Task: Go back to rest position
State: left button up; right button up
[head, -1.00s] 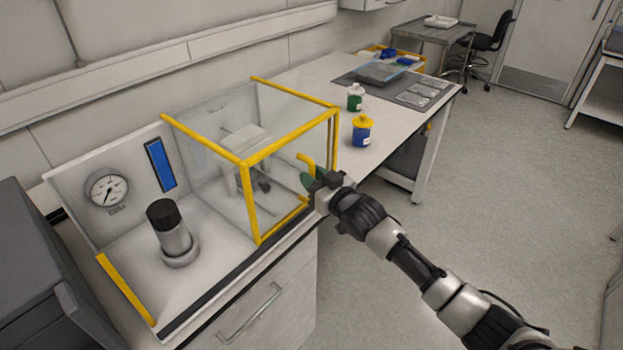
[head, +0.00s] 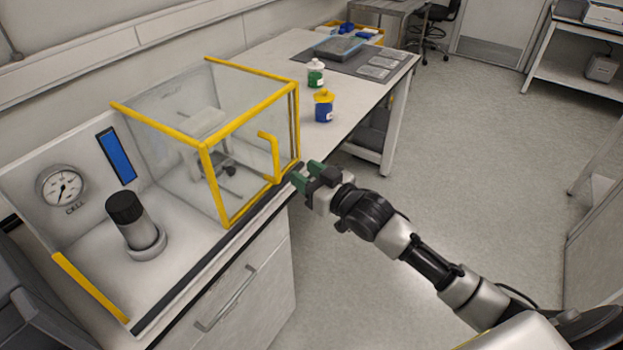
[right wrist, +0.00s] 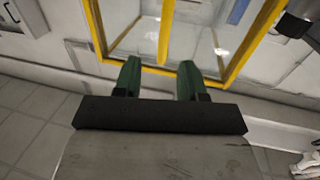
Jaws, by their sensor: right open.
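My right gripper (head: 303,177) is open and empty, just in front of the near right corner of a clear enclosure with yellow edges (head: 205,170). Its green fingers also show spread apart in the right wrist view (right wrist: 158,80), with nothing between them. A yellow handle (head: 275,155) on the enclosure's front stands to the left of the fingertips, and a small gap seems to lie between them. In the right wrist view the handle (right wrist: 165,35) is beyond the fingers. The left gripper is not in view.
A dark-capped cylinder (head: 135,225) and a gauge (head: 62,187) are at the left. A blue bottle with a yellow cap (head: 324,106) and a green-and-white bottle (head: 315,73) stand on the bench behind the enclosure. The floor (head: 470,150) to the right is open.

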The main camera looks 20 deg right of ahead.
jog(key=shift+s+d, duration=0.35)
jog(key=shift+s, duration=0.3)
jog(key=s+d+f+m+g+h, duration=0.1)
jog(key=d+f+g+h, duration=0.15)
jog(key=f, duration=0.85)
jog(key=s+d+f+m+g+h, duration=0.1)
jog(key=d+f+h, duration=0.15)
jog(key=f, duration=0.85)
jog(key=s+d+f+m+g+h, duration=0.1)
jog(key=s+f+g, duration=0.1)
jog(key=s+f, duration=0.45)
jog(key=s+d+f+g+h, duration=0.15)
jog(key=s+f, duration=0.25)
jog(key=f, duration=0.6)
jog(key=s+a+f+g, duration=0.1)
jog(key=s+f+g, duration=0.1)
jog(key=s+f, duration=0.4)
jog(key=s+a+f+g, duration=0.1)
jog(key=s+f+g, duration=0.2)
jog(key=s, duration=1.4)
jog(key=s+a+f+g, duration=0.2)
jog(key=s+f, duration=0.6)
jog(key=s, duration=0.4)
jog(key=shift+f+g, duration=0.3)
jog(key=shift+g, duration=0.4)
